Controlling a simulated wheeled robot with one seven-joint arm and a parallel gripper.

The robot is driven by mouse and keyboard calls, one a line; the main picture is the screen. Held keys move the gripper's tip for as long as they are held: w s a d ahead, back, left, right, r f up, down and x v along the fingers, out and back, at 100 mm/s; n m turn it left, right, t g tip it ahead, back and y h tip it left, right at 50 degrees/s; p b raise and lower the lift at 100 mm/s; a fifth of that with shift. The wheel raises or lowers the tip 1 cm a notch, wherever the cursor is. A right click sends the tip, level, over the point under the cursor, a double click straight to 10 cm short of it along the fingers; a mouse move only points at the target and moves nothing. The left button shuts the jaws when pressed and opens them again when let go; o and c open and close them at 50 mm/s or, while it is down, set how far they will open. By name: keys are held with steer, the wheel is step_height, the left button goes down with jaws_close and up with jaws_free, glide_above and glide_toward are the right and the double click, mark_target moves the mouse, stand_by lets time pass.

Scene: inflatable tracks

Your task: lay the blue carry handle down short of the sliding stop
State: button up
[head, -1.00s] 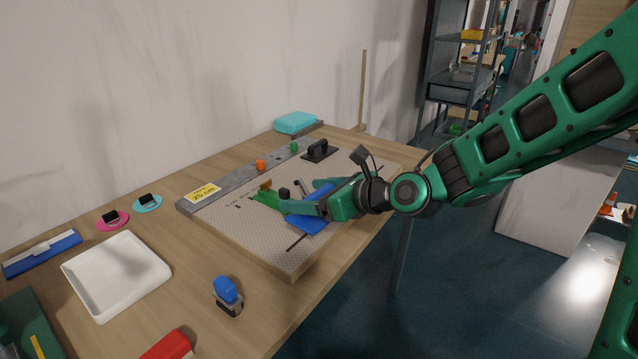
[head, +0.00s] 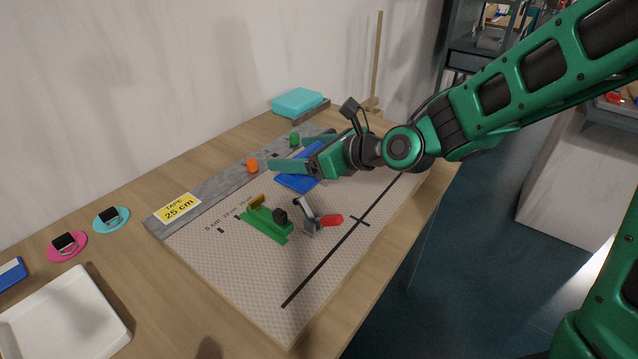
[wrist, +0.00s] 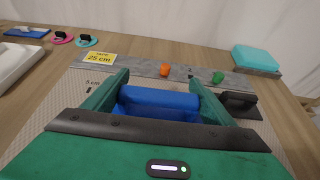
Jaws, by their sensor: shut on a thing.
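My gripper (head: 290,154) is shut on the blue carry handle (head: 298,182), a blue piece over the far part of the patterned board, by the grey rail. In the wrist view the blue handle (wrist: 158,103) lies between both green fingers; I cannot tell whether it touches the board. A green slide piece (head: 264,223), with a brass tab and black knob, sits on the board nearer the camera, by the printed cm marks; it appears to be the sliding stop.
The grey rail (head: 215,196) bears a yellow "TAPE 25 cm" label, an orange knob (head: 252,165) and a green knob (head: 294,138). A black-handled block (wrist: 238,101) stands right of my gripper in the wrist view. The near board is mostly clear. A white tray (head: 118,318) lies left.

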steer(key=w+d+f, duration=0.2)
steer(key=w, duration=0.1)
steer(key=w+d+f, duration=0.2)
steer(key=w, duration=0.2)
steer(key=w+d+f, duration=0.2)
steer(key=w+f, duration=0.1)
steer(key=shift+w+d, duration=0.25)
steer(key=shift+f, duration=2)
steer(key=o, duration=1.1)
steer(key=shift+f, duration=0.1)
